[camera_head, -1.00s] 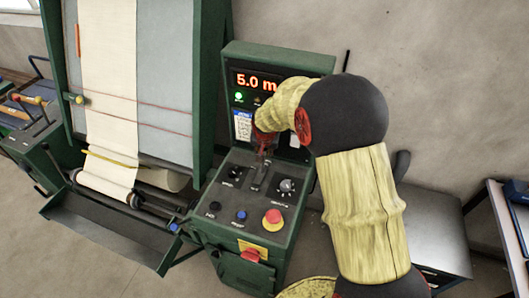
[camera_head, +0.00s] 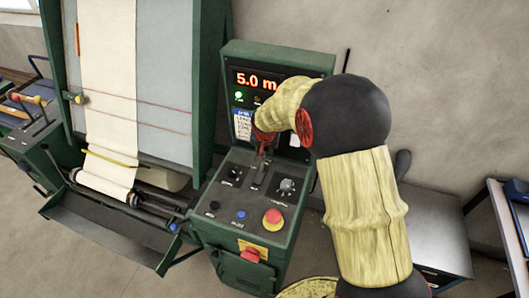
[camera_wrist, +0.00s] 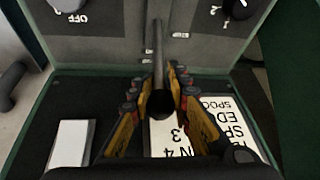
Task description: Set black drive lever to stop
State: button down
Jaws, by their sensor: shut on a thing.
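The black drive lever (camera_wrist: 158,62) rises from a slot in the control panel, and its round dark knob (camera_wrist: 161,104) sits between my gripper's yellow-and-red fingers. My gripper (camera_wrist: 160,108) is shut on the lever near its top. In the head view my gripper (camera_head: 264,141) reaches down over the upper part of the panel, and the lever's lower part (camera_head: 258,172) shows below it. The gripper and wrist hide the lever's top there. I cannot read the lever's position marks.
The green machine console (camera_head: 212,262) carries a red emergency button (camera_head: 273,218), a blue button (camera_head: 240,216) and a rotary knob (camera_head: 287,187). Its display (camera_head: 254,80) reads 5.0 m. A cloth web (camera_head: 108,60) hangs at left. A grey cabinet (camera_head: 440,245) stands at right.

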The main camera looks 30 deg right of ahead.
jog(key=shift+a+f+b, duration=0.1)
jog(key=shift+f+b, duration=0.05)
jog(key=shift+b, duration=0.4)
jog(key=shift+s+a+b, duration=0.1)
jog(key=shift+b, duration=0.5)
jog(key=b, duration=0.3)
jog(key=t+h+b, duration=0.1)
jog(key=b, duration=0.2)
jog(key=shift+s+a+r, duration=0.2)
jog(key=shift+s+a, duration=0.2)
jog(key=b, duration=0.3)
jog(key=shift+s+a+r+t+h+b, duration=0.1)
jog(key=shift+s+a+t+h+b, duration=0.1)
jog(key=shift+t+h+b, duration=0.15)
jog(key=shift+s+a+b, duration=0.1)
jog(key=shift+s+b, duration=0.05)
jog(key=shift+b, duration=0.45)
jog(key=shift+s+a+r+b, duration=0.15)
jog(key=shift+s+a+b, duration=0.3)
jog(key=shift+b, duration=0.45)
jog(key=shift+s+a+r+b, duration=0.25)
jog(key=shift+s+a+b, duration=0.15)
